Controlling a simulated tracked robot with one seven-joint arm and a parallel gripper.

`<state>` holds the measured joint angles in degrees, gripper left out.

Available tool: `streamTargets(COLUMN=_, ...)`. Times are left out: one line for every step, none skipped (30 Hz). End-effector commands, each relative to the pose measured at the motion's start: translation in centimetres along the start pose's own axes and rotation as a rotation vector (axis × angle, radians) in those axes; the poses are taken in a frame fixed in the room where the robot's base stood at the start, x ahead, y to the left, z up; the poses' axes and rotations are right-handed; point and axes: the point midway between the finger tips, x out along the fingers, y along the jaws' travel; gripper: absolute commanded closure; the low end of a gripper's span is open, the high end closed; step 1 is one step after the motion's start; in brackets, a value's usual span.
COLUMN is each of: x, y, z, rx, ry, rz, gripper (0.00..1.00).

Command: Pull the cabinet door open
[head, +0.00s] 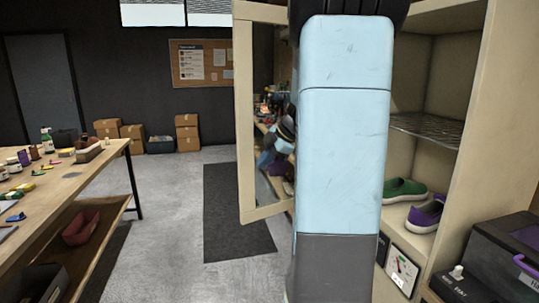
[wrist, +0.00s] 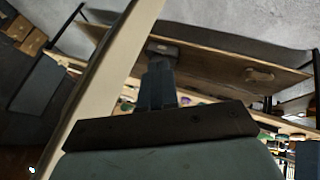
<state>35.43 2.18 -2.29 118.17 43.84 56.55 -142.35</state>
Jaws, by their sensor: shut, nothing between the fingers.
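The cabinet (head: 462,140) stands at the right, with its inside and shelves in plain view. Its cream-framed door (head: 244,120) stands swung out to the left of my arm, well away from the opening. In the wrist view a pale bar that looks like the door's frame (wrist: 108,65) runs diagonally just left of my gripper (wrist: 157,68). The fingers are shut together and empty. I cannot tell whether they touch the door. In the head view my arm covers the middle of the cabinet, and I cannot clearly make out the gripper.
A green shoe (head: 405,190) and a purple shoe (head: 425,214) sit inside the cabinet. A black machine (head: 490,262) stands at right front. A workbench (head: 72,178) with several bottles is at left. A dark mat (head: 232,215) lies on open floor between.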

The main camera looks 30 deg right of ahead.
Motion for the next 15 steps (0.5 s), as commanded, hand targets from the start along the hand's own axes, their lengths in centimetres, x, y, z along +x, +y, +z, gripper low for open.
streamTargets(x=1.0, y=0.0, z=0.0, rx=0.000, ry=0.002, rz=-0.002, gripper=1.00)
streamTargets(x=1.5, y=0.0, z=0.0, rx=0.000, ry=0.001, rz=-0.002, gripper=1.00)
streamTargets(x=2.2, y=-0.1, z=0.0, rx=0.000, ry=0.001, rz=-0.003, gripper=1.00)
streamTargets(x=2.7, y=0.0, z=0.0, rx=0.001, ry=0.001, rz=-0.003, gripper=1.00)
streamTargets(x=3.2, y=0.0, z=0.0, rx=0.001, ry=0.001, rz=-0.002, gripper=1.00)
streamTargets(x=3.9, y=0.0, z=0.0, rx=0.001, ry=0.002, rz=-0.002, gripper=1.00)
streamTargets(x=4.4, y=-0.1, z=0.0, rx=0.002, ry=0.001, rz=-0.002, gripper=1.00)
streamTargets(x=4.9, y=-0.1, z=0.0, rx=0.001, ry=0.001, rz=-0.003, gripper=1.00)
streamTargets(x=5.2, y=0.6, z=0.0, rx=0.000, ry=0.000, rz=-0.001, gripper=1.00)
streamTargets(x=5.3, y=1.1, z=0.0, rx=-0.001, ry=0.000, rz=0.000, gripper=1.00)
streamTargets(x=5.5, y=1.4, z=0.0, rx=-0.001, ry=0.000, rz=0.000, gripper=1.00)
streamTargets(x=5.7, y=1.9, z=0.0, rx=-0.001, ry=0.000, rz=0.000, gripper=1.00)
streamTargets(x=5.9, y=2.2, z=0.0, rx=-0.001, ry=0.000, rz=0.000, gripper=1.00)
streamTargets(x=6.0, y=2.5, z=0.0, rx=-0.001, ry=0.000, rz=0.000, gripper=1.00)
streamTargets(x=6.2, y=2.8, z=0.0, rx=-0.001, ry=0.000, rz=0.000, gripper=1.00)
